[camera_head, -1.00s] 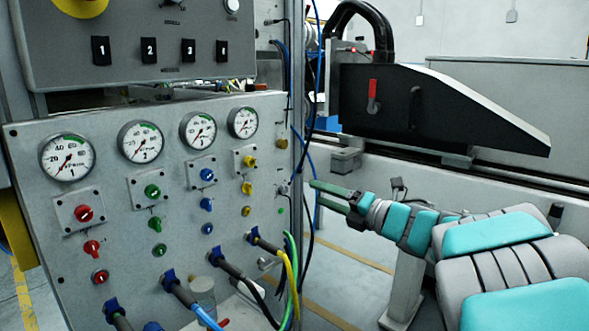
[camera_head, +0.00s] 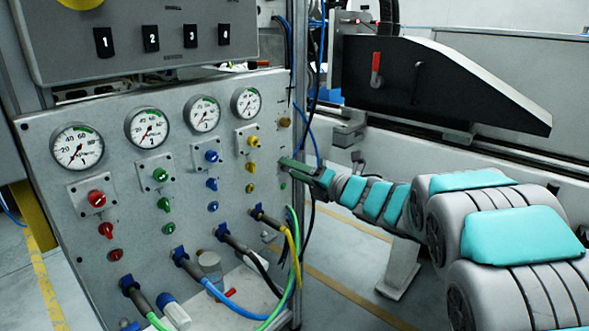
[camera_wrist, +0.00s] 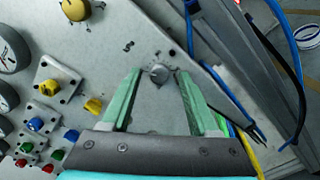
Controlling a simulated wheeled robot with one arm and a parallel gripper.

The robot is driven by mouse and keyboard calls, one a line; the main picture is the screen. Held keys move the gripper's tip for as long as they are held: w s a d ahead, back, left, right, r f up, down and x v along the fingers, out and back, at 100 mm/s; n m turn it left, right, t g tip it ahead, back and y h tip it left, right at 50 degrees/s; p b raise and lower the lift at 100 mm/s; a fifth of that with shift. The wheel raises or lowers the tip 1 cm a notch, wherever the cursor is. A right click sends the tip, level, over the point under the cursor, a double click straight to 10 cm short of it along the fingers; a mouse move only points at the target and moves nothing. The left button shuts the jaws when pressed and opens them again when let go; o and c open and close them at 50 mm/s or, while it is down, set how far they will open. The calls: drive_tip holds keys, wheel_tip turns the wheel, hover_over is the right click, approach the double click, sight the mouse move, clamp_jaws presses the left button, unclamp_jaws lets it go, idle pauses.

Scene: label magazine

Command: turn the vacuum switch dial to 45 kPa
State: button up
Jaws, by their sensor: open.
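A small grey round dial (camera_wrist: 158,73) sits on the grey panel in the wrist view, with small dark marks around it. The marks are too small to read, so I cannot tell its setting. My gripper (camera_wrist: 158,77) is open, with one green finger on each side of the dial. I cannot tell whether the fingers touch it. In the head view my gripper (camera_head: 287,165) reaches the right edge of the panel (camera_head: 60,235), and its fingers hide the dial there.
A brass knob (camera_head: 284,122) sits above my gripper. A yellow knob (camera_head: 253,141) and a yellow lever (camera_head: 250,168) are to the left. Blue cables (camera_head: 305,145) and a green hose (camera_head: 294,240) run close to the panel's right edge. Several gauges line the panel's top.

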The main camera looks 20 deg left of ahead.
drive_tip(key=shift+c, duration=0.2)
clamp_jaws()
idle(0.3)
